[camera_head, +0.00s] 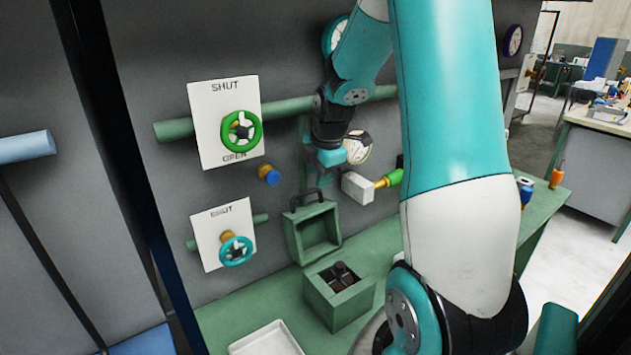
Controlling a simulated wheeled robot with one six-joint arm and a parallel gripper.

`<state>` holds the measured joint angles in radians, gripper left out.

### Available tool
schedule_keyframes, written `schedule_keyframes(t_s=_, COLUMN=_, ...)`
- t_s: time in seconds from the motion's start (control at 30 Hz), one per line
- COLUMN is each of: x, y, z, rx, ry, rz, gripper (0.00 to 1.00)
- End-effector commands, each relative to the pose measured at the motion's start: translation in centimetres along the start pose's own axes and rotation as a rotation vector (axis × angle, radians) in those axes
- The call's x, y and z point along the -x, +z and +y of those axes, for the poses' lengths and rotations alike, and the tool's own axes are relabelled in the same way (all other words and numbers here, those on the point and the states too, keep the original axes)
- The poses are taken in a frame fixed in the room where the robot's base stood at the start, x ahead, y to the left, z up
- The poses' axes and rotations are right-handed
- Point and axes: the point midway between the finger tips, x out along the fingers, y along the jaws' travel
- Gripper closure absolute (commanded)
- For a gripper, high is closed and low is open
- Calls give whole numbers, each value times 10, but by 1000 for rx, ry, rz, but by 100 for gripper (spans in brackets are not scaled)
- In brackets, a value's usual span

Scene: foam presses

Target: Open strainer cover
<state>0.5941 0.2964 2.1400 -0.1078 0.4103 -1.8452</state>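The strainer is a green open-topped box (339,301) on the green bench, with a dark part (341,277) showing inside it. Its green cover (290,239) stands raised and tilted behind the box, hollow side facing me and dark handle (306,196) at the top. I cannot tell whether a hinge joins them. My gripper (325,181) points down just above and slightly right of the handle. It looks apart from the handle, but its fingers are small and dark, so contact and opening are unclear.
A green valve wheel (242,132) and a teal wheel (236,250) are on the wall at left. A white block (357,187) with a green-handled valve (391,178) is close right of my gripper. A white tray (266,341) lies front left. My arm hides the bench's middle right.

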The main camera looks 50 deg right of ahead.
Motion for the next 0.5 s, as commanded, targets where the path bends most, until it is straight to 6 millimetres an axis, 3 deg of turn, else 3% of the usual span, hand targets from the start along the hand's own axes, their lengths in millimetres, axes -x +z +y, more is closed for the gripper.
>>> schedule_keyframes(t_s=0.2, x=-30, y=0, z=0, rx=-1, ry=-3, rz=1, gripper=62)
schedule_keyframes(t_s=0.5, x=-40, y=1, z=0, rx=-1, ry=1, rz=-1, gripper=62)
